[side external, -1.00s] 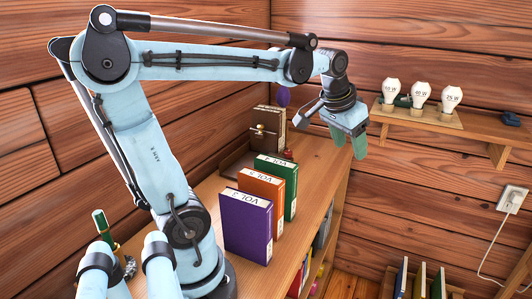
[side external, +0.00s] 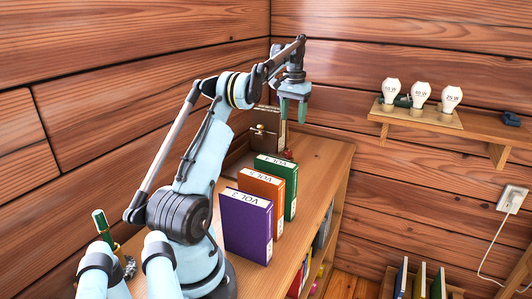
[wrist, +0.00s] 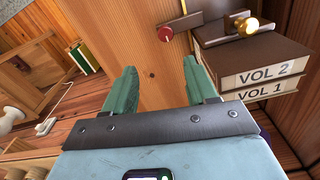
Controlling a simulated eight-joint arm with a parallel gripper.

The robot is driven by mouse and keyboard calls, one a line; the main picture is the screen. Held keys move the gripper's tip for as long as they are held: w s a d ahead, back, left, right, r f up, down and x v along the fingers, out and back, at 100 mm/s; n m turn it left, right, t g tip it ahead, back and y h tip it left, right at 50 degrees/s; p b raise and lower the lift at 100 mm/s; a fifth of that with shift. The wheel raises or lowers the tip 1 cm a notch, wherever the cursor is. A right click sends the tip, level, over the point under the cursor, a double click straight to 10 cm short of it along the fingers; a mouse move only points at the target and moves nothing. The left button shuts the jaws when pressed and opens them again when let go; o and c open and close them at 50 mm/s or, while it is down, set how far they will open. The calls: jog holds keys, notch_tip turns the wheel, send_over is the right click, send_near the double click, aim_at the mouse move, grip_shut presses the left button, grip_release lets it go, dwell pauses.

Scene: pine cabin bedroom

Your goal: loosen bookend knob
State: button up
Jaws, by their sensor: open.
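My gripper (side external: 293,112) is open and empty, its green fingers pointing down above the far end of the shelf top. In the wrist view its fingers (wrist: 161,70) are apart, with bare wood between them.
Purple (side external: 247,226), orange (side external: 262,188) and green (side external: 278,180) volumes stand upright on the shelf top (side external: 325,160) nearer my base. A wall shelf (side external: 470,124) with three bulbs is at the right. The shelf top's right side is clear.

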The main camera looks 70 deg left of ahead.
aim_at(288, 151)
jog(key=f, duration=0.8)
jog(key=a+f, duration=0.1)
jog(key=f, duration=0.3)
jog(key=shift+s+f, duration=0.35)
jog(key=c, duration=1.1)
jog(key=shift+o, duration=0.2)
